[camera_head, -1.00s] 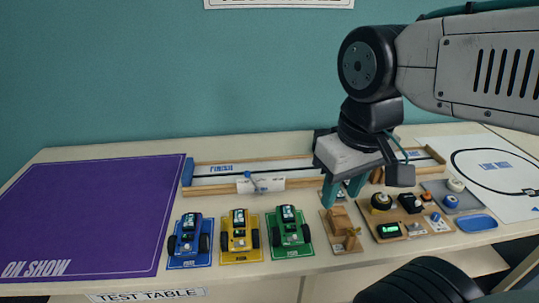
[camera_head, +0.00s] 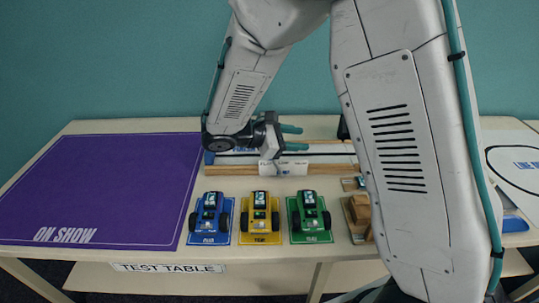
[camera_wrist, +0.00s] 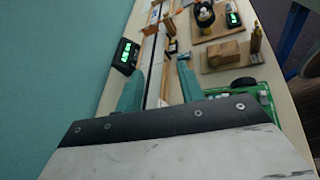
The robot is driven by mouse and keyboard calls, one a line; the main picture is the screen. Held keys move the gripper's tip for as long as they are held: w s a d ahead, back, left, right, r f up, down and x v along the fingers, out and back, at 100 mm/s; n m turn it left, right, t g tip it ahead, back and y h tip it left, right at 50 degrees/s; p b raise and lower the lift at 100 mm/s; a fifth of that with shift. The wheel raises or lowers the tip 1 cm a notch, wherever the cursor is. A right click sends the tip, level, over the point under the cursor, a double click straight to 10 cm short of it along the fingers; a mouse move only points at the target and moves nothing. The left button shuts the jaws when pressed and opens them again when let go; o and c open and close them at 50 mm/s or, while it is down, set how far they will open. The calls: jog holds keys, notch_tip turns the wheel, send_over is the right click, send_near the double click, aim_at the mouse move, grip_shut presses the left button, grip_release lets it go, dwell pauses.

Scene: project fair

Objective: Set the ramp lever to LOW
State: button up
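The ramp track (camera_head: 330,160) runs along the back of the table, with a white panel (camera_head: 292,168) at its front rail. The blue ramp lever that stood at this panel does not show clearly; my gripper covers that spot. My gripper (camera_head: 298,137) is over the track at the panel, pointing right, its two teal fingers apart. In the wrist view the fingers of my gripper (camera_wrist: 160,84) are open with nothing seen between them except the track (camera_wrist: 153,75) beyond. I cannot tell whether the gripper touches the lever.
Blue (camera_head: 209,212), yellow (camera_head: 260,212) and green (camera_head: 309,212) cars stand on cards in front of the track. A purple mat (camera_head: 100,190) lies left. A display box (camera_wrist: 124,56) stands behind the track. A wooden block (camera_head: 359,209) is right of the cars.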

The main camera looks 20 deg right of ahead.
aim_at(276, 166)
jog(key=w+a+f+n+t+h, duration=0.1)
jog(key=w+a+f+n+t, duration=0.35)
jog(key=f, duration=0.25)
jog(key=w+a+f+n+t+h, duration=0.1)
jog(key=w+a+f+n+t, duration=0.25)
jog(key=a+f, duration=0.2)
jog(key=shift+n, duration=0.5)
jog(key=x, duration=0.5)
jog(key=f+x, duration=0.1)
jog(key=x, duration=0.2)
jog(key=shift+f, duration=0.1)
grip_shut()
